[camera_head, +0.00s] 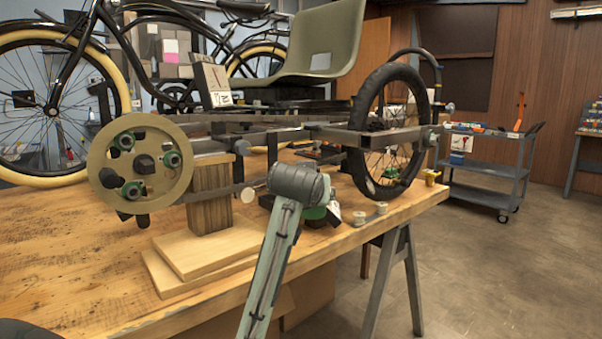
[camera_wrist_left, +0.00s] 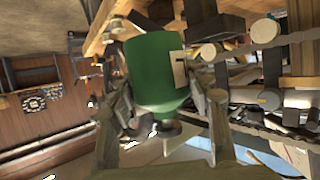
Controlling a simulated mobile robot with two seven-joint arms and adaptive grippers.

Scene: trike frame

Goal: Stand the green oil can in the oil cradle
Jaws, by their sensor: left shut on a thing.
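The green oil can (camera_wrist_left: 152,72) fills the middle of the left wrist view, with a pale label on its side and a dark, narrower end at the picture's bottom. My left gripper (camera_wrist_left: 160,60) is shut on it, one finger on each side. In the head view only a small green patch of the can (camera_head: 315,213) shows beyond my wrist, above the bench's front edge. My left gripper is mostly hidden there by the wrist. I cannot pick out the oil cradle for certain in either view. My right gripper is in neither view.
The trike frame (camera_head: 305,131) stands on the wooden bench (camera_head: 70,265), with a tan disc (camera_head: 101,153) at left and a black-tyred wheel (camera_head: 358,107) at right. A wooden post (camera_head: 211,200) supports it near my arm. The bench's left front is clear. A grey cart (camera_head: 485,168) stands behind.

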